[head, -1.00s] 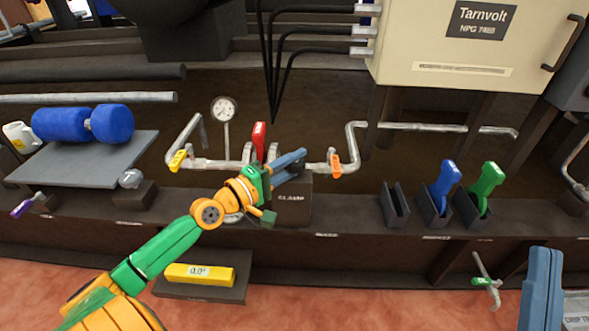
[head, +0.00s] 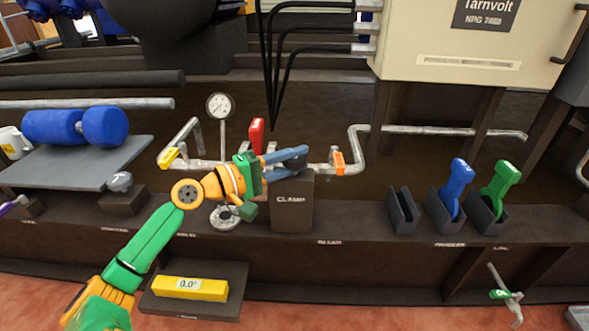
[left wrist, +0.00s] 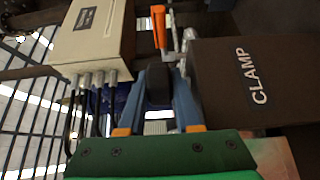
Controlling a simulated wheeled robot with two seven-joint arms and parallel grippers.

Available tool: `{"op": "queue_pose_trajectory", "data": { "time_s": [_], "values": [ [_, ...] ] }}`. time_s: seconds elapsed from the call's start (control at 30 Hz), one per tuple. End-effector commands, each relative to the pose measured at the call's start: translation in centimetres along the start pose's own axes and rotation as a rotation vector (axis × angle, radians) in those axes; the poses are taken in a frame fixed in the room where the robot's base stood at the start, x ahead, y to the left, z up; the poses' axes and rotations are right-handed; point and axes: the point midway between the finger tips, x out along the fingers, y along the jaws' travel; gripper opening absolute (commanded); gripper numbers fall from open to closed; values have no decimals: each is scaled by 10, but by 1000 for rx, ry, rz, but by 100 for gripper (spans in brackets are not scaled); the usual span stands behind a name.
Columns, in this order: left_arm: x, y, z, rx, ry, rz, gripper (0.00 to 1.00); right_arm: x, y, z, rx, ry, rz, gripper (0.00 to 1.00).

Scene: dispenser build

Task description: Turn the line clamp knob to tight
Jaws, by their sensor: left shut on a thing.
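The clamp block (head: 292,210) is a dark box labelled CLAMP, standing on the ledge near the middle of the head view. My left gripper (head: 297,158) reaches in from the left, and its blue fingers lie at the top of the block. In the left wrist view the blue fingers stand on either side of a dark knob (left wrist: 155,85), and the gripper is shut on it. The block also shows beside the fingers there (left wrist: 225,85). The fingers hide most of the knob in the head view, so its turn angle cannot be read. My right gripper is out of view.
Behind the block run a grey pipe with a red handle (head: 257,135), an orange handle (head: 339,162) and a yellow handle (head: 169,157). A dial gauge (head: 219,106) stands at the left. Blue (head: 452,185) and green (head: 501,188) tools sit in holders at the right.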

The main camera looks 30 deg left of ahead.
Motion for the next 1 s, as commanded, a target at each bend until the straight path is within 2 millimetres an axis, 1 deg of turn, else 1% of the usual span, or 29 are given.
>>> {"op": "queue_pose_trajectory", "data": {
  "time_s": [0.03, 0.1, 0.3, 0.5, 0.7, 1.0],
  "values": [
    [0, -6, -1, 0, -20, 4, 0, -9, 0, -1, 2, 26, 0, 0],
    [0, -6, -1, -1, -64, 6, 0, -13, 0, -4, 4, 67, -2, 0],
    [0, 1, -1, -2, -202, 6, 0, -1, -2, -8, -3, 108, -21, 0],
    [0, 2, 0, -2, -298, 4, 0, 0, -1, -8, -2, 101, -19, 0],
    [0, 1, 0, -1, -349, 2, 0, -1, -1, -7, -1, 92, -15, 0],
    [0, 0, 0, 0, -365, 0, 0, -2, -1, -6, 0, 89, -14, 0]
  ]
}}
